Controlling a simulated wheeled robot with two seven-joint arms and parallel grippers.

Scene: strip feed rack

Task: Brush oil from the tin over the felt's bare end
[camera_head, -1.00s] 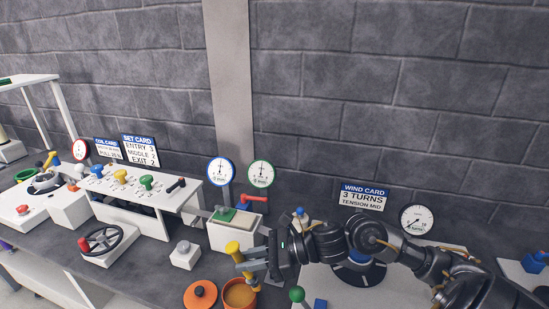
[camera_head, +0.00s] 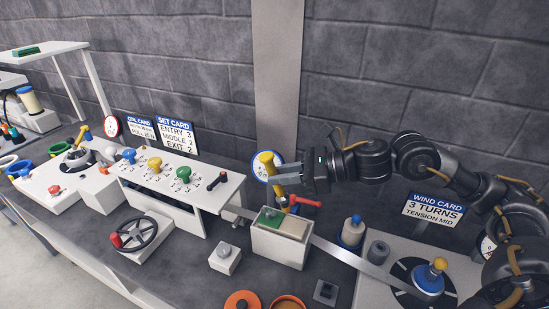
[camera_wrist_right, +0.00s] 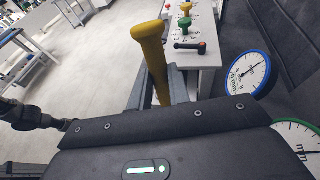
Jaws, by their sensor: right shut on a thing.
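My right gripper (camera_head: 282,180) is shut on the yellow handle of a brush (camera_head: 266,160), held nearly upright. The handle also shows between the fingers in the right wrist view (camera_wrist_right: 150,55). The brush's lower end hangs close above or behind the felt pad (camera_head: 292,228) on its white box; I cannot tell if it touches. The pad has a green part at the left and a pale, bare part at the right. The orange oil tin (camera_head: 287,303) is cut by the bottom edge of the head view. My left gripper is not in view.
An orange lid (camera_head: 242,301) lies left of the tin. A red lever (camera_head: 306,201) stands just behind the felt box. A metal strip (camera_head: 350,256) runs right from the box towards the winding disc. A grey-button box (camera_head: 225,258) and handwheel (camera_head: 140,232) stand left.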

